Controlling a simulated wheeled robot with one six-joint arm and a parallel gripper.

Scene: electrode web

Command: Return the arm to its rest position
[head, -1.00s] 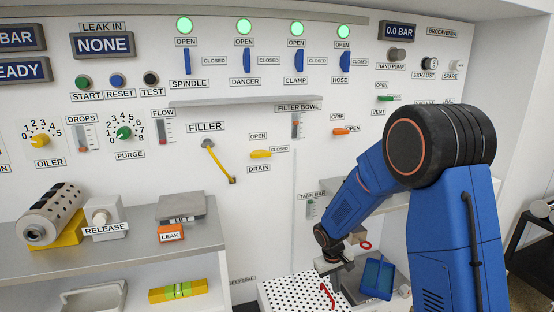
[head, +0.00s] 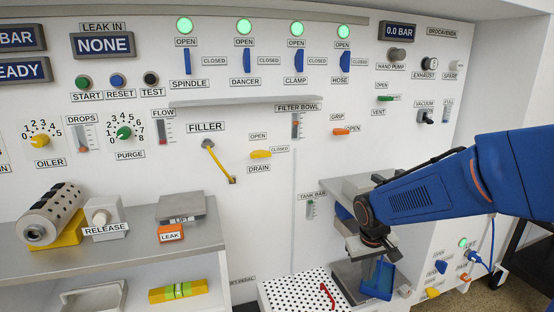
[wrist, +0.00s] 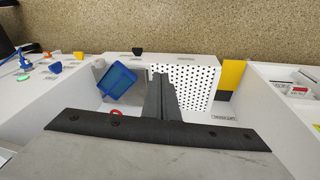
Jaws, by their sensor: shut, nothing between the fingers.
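My blue arm comes in from the right in the head view. My gripper (head: 378,258) hangs in front of the panel's lower right shelf, above a blue tray (head: 378,276). In the wrist view my gripper (wrist: 162,82) shows its fingers together as a narrow bar pointing away, with nothing held. The blue tray (wrist: 118,82) lies to the left of the fingers there, apart from them. Some of the shelf behind the gripper is hidden.
A white perforated board (head: 292,290) with a red handle (head: 327,294) lies left of the gripper. Valves, dials and labelled switches cover the white panel (head: 240,180). A lift switch box (head: 462,262) with a blue cable stands at the lower right. The left shelf (head: 110,245) holds a roller and a release knob.

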